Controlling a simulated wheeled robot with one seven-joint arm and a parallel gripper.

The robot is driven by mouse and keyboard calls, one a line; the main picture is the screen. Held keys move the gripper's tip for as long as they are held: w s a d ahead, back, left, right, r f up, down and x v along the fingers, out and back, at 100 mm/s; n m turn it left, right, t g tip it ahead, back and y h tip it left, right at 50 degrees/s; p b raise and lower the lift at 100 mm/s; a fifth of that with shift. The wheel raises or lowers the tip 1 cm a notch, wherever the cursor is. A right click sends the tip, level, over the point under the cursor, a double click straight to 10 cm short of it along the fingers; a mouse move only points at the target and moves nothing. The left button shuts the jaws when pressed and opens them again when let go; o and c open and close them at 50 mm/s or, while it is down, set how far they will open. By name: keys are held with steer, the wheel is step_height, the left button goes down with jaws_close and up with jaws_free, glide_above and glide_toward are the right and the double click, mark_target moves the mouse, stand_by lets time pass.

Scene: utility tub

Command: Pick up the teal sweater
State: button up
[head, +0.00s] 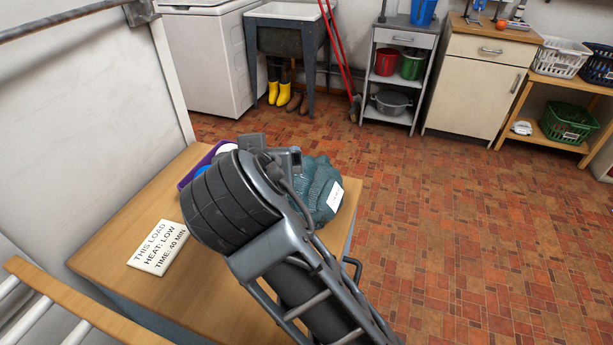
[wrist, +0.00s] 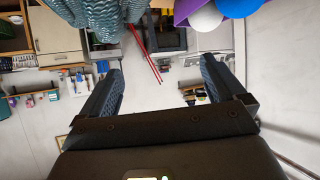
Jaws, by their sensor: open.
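The teal sweater (head: 318,178) lies bunched on the wooden table, with a white label on its right side. My arm hides its left part in the head view. It also shows at the top left edge of the wrist view (wrist: 98,16), cut off by the frame. My gripper (head: 271,151) is over the table just left of the sweater, partly hidden by my wrist. In the wrist view my gripper (wrist: 161,68) has its two fingers wide apart with nothing between them. The sweater is beyond the fingertips, to the left.
A purple container (head: 190,176) with white and blue items stands left of the sweater, partly behind my wrist. A white card (head: 158,248) lies on the wooden table (head: 120,225). The tiled floor (head: 480,240) to the right is clear.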

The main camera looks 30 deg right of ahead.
mark_target(304, 183)
steer(key=s+d+f+m+h, duration=0.1)
steer(key=s, duration=0.1)
steer(key=s+d+f+m+h, duration=0.1)
steer(key=s+f+m+h, duration=0.1)
steer(key=s+f, duration=0.1)
steer(key=shift+s+d+f+g+p, duration=0.1)
steer(key=shift+s+d+g+p, duration=0.2)
steer(key=shift+s+d+g, duration=0.1)
steer(key=shift+s+d+f+m, duration=0.1)
steer(key=shift+s+d+m, duration=0.1)
steer(key=shift+m, duration=0.1)
steer(key=shift+w+d+f+h, duration=0.1)
steer(key=shift+d+f+h, duration=0.1)
steer(key=shift+h, duration=0.2)
steer(key=b+x, duration=0.1)
steer(key=x, duration=0.2)
steer(key=b+x, duration=0.1)
steer(key=x, duration=0.3)
steer(key=shift+w+a+r+b, duration=0.1)
steer(key=shift+w+b, duration=0.3)
jaws_close()
